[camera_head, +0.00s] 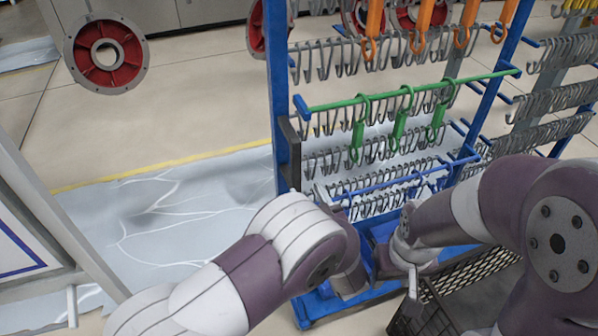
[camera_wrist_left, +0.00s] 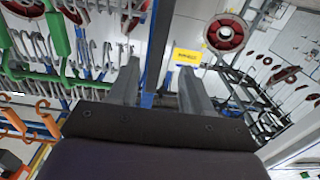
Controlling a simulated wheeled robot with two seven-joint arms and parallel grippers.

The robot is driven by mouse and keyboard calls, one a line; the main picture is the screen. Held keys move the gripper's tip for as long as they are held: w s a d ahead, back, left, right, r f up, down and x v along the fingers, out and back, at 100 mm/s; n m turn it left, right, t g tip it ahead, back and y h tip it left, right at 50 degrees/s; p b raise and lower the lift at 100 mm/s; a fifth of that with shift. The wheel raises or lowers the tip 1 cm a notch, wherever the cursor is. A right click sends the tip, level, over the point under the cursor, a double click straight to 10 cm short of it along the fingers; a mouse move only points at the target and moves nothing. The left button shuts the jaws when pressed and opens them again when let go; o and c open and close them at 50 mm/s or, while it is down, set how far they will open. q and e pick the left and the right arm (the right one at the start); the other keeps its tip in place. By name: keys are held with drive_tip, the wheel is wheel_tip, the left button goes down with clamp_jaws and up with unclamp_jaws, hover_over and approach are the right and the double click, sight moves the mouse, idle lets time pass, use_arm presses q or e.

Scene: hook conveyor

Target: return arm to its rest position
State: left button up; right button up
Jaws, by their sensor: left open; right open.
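My left arm reaches in from the lower left in the head view, and its wrist is in front of the blue rack's lower part. My left gripper (camera_wrist_left: 162,92) shows in the left wrist view with its two grey fingers apart and nothing held between them. A blue post of the rack appears beyond the fingers. In the head view this gripper is mostly hidden behind the wrist. My right arm comes in from the right. My right gripper (camera_head: 420,288) points down by the black crate, partly hidden, with nothing visible in it.
The blue rack (camera_head: 282,90) carries many grey hooks. Green hooks (camera_head: 399,125) hang on its green rail (camera_head: 420,92), and orange hooks (camera_head: 423,22) hang above. A red and grey disc (camera_head: 105,54) hangs at upper left. A black mesh crate (camera_head: 470,275) stands low right. Floor at left is open.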

use_arm(q)
drive_tip(key=shift+v, duration=0.85)
drive_tip(key=shift+f, duration=0.15)
